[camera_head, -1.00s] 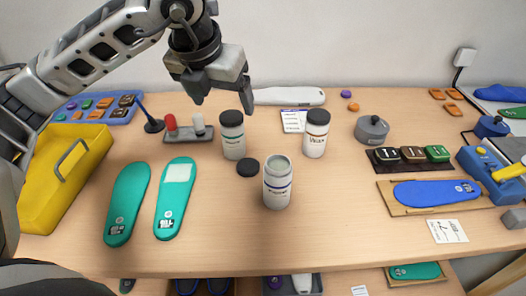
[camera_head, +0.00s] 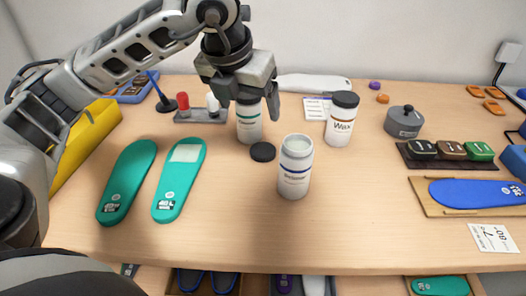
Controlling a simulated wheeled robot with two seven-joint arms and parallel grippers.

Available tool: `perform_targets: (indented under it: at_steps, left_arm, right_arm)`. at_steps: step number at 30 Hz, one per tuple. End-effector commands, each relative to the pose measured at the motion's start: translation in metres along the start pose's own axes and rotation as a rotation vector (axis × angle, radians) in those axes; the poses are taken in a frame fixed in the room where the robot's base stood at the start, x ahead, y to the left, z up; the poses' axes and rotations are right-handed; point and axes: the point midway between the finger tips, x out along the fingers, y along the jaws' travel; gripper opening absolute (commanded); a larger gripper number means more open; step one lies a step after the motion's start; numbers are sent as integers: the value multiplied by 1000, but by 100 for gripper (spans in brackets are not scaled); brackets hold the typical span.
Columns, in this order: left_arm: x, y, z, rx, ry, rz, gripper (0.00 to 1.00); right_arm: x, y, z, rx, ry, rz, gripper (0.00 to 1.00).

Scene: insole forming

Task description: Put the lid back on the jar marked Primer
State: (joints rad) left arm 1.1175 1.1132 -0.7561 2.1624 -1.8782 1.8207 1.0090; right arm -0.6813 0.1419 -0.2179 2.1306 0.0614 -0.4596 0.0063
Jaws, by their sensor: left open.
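The open white jar (camera_head: 294,168) stands upright on the table; its small label appears to read Primer. A black round lid (camera_head: 263,152) lies flat on the table just left of and behind it, apart from the jar. My left gripper (camera_head: 256,102) is open and empty, pointing down above and behind the lid. My right gripper is not in view.
The Wax jar (camera_head: 341,122), with a black lid, stands right of the open jar. Two green insoles (camera_head: 127,180) (camera_head: 181,178) lie at left. A grey lidded pot (camera_head: 404,121) stands at right. The front middle of the table is clear.

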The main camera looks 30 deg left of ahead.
Motion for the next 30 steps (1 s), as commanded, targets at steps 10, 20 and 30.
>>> perform_targets:
  at_steps: [10, 20, 30]
  left_arm:
    - [64, 1, -1, -1, 7, 2, 80]
    - [105, 0, 0, 0, 1, 1, 80]
    - [107, 1, 0, 0, 2, 1, 80]
  right_arm:
    - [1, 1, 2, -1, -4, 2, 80]
    - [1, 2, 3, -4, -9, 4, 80]
    - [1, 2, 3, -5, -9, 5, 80]
